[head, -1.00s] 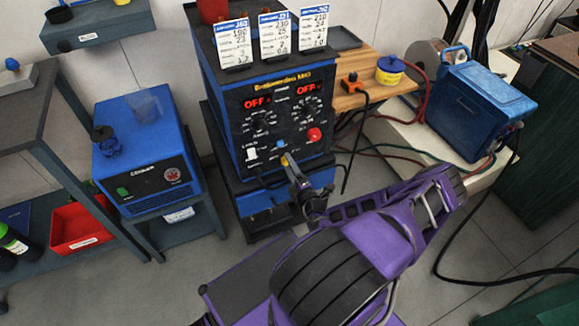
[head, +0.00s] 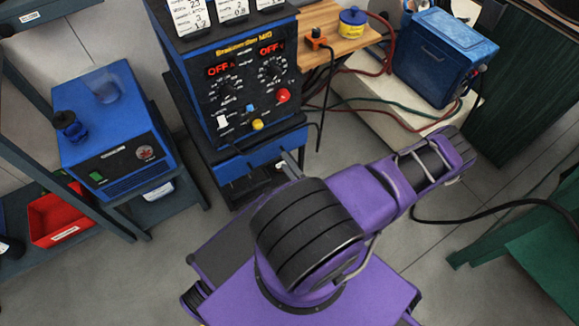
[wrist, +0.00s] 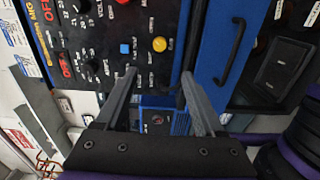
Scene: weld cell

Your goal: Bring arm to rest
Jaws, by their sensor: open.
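My gripper (wrist: 158,82) is open and empty in the wrist view, its two grey fingers apart and pointing at the front of the blue welder. In the head view only the finger ends (head: 291,164) show beyond my purple arm, which hides the rest. The welder (head: 230,90) has a black panel with two red OFF readouts. Its panel carries a blue button (wrist: 125,48), a yellow button (wrist: 160,44), a red knob (head: 283,96) and a white switch (head: 222,122). The fingers appear clear of the panel.
A blue cooler unit (head: 115,130) stands left, near a shelf with a red bin (head: 57,215). A wooden board (head: 335,45) with a blue-yellow pot (head: 352,22), a blue case (head: 445,55) and hoses lie right of the welder. A green table (head: 545,250) stands at right. Grey floor lies between.

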